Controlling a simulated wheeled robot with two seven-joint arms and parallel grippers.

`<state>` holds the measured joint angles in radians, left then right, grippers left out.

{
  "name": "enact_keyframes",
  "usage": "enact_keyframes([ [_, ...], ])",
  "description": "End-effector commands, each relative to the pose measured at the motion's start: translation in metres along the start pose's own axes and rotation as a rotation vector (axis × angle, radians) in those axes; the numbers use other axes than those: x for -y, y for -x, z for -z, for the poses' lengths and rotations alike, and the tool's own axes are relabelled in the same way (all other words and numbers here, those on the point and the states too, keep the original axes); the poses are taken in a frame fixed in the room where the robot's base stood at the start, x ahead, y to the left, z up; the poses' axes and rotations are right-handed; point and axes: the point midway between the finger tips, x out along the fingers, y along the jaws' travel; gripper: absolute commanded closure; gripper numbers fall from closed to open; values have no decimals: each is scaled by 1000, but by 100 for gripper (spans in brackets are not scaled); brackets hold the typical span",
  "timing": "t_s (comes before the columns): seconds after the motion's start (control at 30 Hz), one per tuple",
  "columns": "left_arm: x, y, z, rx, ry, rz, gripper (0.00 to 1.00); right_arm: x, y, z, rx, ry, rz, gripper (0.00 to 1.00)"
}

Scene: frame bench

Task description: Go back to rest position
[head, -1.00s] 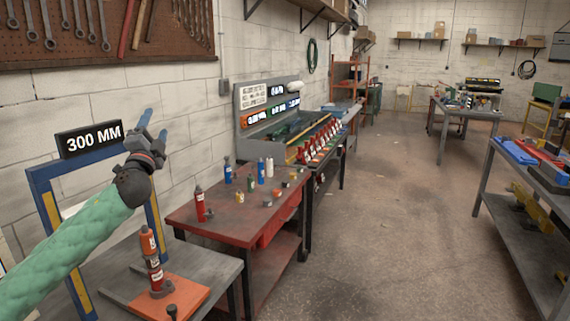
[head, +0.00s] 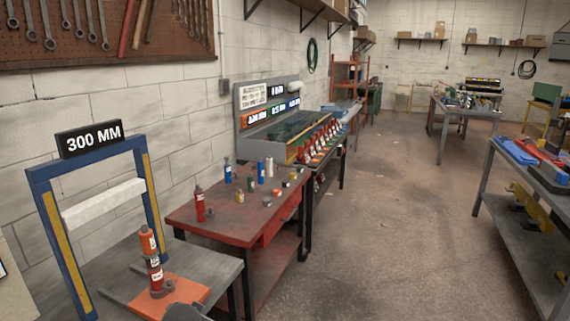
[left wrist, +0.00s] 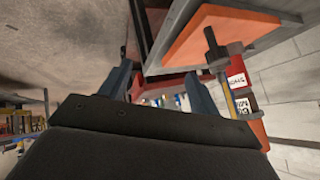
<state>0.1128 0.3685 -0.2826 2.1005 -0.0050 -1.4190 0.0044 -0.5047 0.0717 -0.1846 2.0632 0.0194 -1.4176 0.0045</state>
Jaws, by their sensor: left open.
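My left gripper (left wrist: 158,68) is open in the left wrist view, with its two blue-grey fingers apart and nothing seen between them. The orange plate (left wrist: 215,32) and the stack of labelled cylinders (left wrist: 240,85) are beyond it, to the right. In the head view, my left arm is no longer over the bench, though a dark grey shape at the bottom edge is too cut off to tell. The stack (head: 152,262) stands upright on the orange plate (head: 190,292), orange on top. My right gripper is in neither view.
A blue frame (head: 40,190) marked 300 MM, with a white crossbar (head: 105,203), stands on the grey bench. A red table (head: 225,225) beside it holds several bottles and small parts. A grey shelf bench (head: 520,215) is at the right. The floor (head: 390,230) between is clear.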

Motion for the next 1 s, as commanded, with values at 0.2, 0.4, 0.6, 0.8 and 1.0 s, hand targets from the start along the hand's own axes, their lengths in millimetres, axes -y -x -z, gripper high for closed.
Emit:
enact_keyframes([
  [0.2, -71, -6, -80, 102, 78, -127, 37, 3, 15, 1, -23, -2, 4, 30],
  [0.4, -126, -1, -154, 204, 141, -204, 37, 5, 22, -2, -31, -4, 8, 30],
  [0.6, -182, 13, -230, 318, 198, -275, 37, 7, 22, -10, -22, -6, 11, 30],
  [0.8, -238, 39, -306, 435, 239, -342, 37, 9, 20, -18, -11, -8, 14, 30],
  [1.0, -272, 64, -363, 524, 251, -380, 37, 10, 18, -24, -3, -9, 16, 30],
])
